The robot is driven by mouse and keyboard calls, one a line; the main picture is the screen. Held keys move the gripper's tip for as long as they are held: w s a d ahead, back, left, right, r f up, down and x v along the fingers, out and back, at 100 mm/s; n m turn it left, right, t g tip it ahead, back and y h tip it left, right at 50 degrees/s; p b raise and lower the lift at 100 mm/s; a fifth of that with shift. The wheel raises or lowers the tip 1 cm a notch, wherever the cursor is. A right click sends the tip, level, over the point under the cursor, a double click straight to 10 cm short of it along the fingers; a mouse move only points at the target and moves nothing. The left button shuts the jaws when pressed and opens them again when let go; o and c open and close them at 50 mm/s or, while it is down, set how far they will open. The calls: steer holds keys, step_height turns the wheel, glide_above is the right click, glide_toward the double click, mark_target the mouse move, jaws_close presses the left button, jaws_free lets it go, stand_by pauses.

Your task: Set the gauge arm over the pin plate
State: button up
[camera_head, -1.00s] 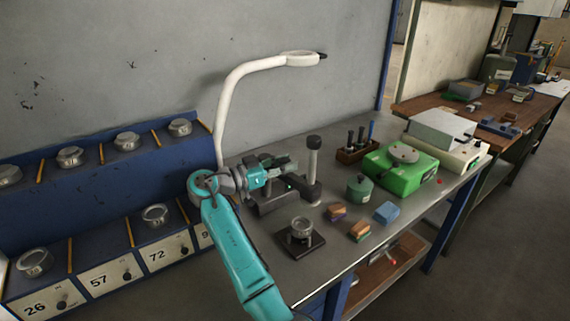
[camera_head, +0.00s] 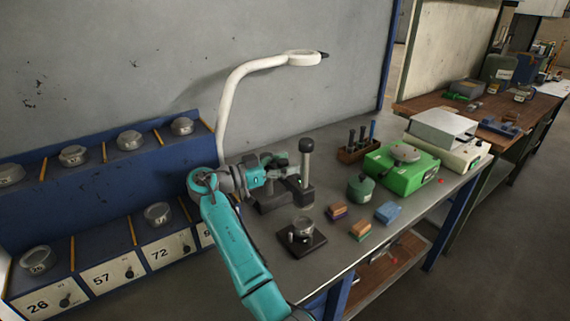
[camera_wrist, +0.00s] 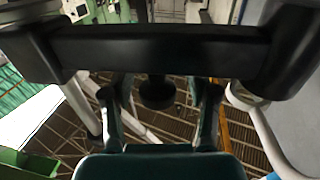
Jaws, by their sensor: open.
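The gauge (camera_head: 270,207) is a dark stand on the metal bench, with a dark arm (camera_head: 304,192) and an upright grey post with a black knob (camera_head: 306,146). In the wrist view a black bar (camera_wrist: 160,50), apparently part of the gauge, crosses in front of my fingers, with a black round piece (camera_wrist: 157,93) between them. My gripper (camera_head: 294,173) is open beside the post; whether it touches is unclear. A dark square plate (camera_head: 318,240) with a metal ring-shaped piece (camera_head: 303,227) lies in front; I cannot tell whether this is the pin plate.
Wooden blocks (camera_head: 337,210), a blue block (camera_head: 388,212), a green pot (camera_head: 361,188) and a green device (camera_head: 401,172) stand to the right. A white curved lamp (camera_head: 232,100) rises behind. A blue numbered rack (camera_head: 90,210) is at left.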

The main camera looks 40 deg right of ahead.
steer(key=shift+r, duration=0.15)
step_height(320, 180, up, 10)
steer(key=shift+f, duration=0.15)
stand_by(0.7)
